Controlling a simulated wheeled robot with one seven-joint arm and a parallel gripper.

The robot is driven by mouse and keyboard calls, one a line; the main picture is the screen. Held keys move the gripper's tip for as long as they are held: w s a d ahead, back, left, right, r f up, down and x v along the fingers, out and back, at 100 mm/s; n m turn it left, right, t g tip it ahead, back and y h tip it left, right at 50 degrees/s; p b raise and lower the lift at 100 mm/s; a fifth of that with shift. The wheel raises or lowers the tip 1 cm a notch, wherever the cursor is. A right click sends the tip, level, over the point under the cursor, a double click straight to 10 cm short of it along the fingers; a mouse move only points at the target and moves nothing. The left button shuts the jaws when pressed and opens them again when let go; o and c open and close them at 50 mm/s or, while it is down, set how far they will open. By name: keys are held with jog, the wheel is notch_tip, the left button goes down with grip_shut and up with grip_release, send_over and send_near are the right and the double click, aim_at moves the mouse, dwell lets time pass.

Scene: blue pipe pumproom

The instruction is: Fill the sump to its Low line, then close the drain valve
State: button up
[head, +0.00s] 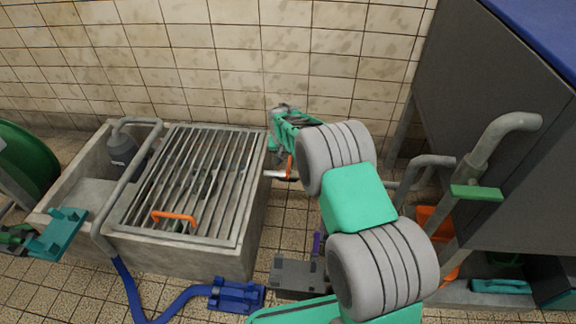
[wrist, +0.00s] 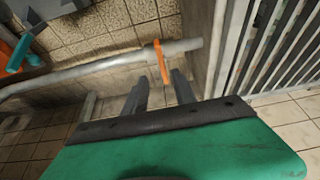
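The sump (head: 245,215) is a concrete basin at the left of the head view, covered by a metal bar grate (head: 160,180) with an orange handle (head: 174,217). The water level and the Low line cannot be made out through the bars. A grey pipe (head: 275,174) leaves the basin's right side and carries an orange lever (head: 290,166), apparently the drain valve. In the wrist view, the lever (wrist: 162,65) crosses the pipe (wrist: 110,65) close to the basin wall. My gripper (wrist: 160,80) is open and empty, its dark fingers pointing toward the lever. Contact cannot be seen.
A grey pump (head: 122,148) sits in the basin's left, open part. A blue hose (head: 130,290) runs to a blue fitting (head: 236,295) on the tiled floor. A green reel (head: 25,155) stands far left. A dark cabinet (head: 490,120) and grey pipes (head: 480,165) stand right of my arm.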

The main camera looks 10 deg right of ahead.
aim_at(289, 165)
jog(key=b+x, duration=0.2)
jog(key=x, duration=0.2)
jog(key=b+x, duration=0.2)
jog(key=x, duration=0.2)
jog(key=shift+w+a+f, duration=0.15)
jog(key=shift+w+f, duration=0.05)
jog(key=shift+w, duration=0.1)
jog(key=shift+c, duration=0.2)
grip_shut()
